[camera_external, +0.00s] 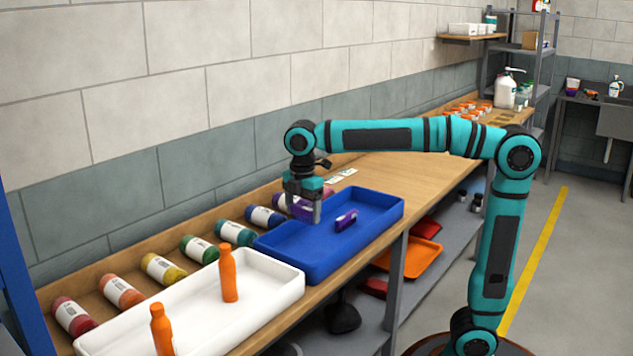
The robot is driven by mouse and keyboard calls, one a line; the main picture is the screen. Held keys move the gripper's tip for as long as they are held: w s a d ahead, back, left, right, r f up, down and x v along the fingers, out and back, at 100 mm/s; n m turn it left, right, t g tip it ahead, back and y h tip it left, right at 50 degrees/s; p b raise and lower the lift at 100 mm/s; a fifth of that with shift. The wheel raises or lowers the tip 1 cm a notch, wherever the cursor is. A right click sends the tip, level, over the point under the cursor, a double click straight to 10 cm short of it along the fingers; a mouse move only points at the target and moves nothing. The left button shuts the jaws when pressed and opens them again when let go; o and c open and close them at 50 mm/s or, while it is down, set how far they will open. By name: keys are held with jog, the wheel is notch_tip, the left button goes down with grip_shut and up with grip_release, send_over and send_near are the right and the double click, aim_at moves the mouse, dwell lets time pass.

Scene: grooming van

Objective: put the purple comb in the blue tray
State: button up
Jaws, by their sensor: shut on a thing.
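My gripper (304,212) points down over the left back part of the blue tray (378,232). I cannot tell whether the held thing touches the tray floor. Another small purple piece with a pale mark (346,220) lies in the blue tray, to the right of my gripper and apart from it.
A white tray (190,318) with two upright orange bottles (228,275) stands left of the blue tray. Several coloured bottles (163,270) lie along the wall behind. Shelves sit below.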

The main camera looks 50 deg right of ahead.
aim_at(304, 256)
jog(key=shift+s+a+f, duration=0.2)
jog(key=shift+f, duration=1.5)
jog(key=shift+s+a+f, duration=0.2)
jog(key=shift+f, duration=1.45)
jog(key=shift+s+a+f, duration=0.2)
jog(key=shift+f, duration=1.5)
jog(key=shift+f, duration=0.15)
jog(key=o, duration=1)
jog(key=shift+c, duration=0.2)
notch_tip(304, 256, up, 12)
jog(key=shift+r, duration=0.2)
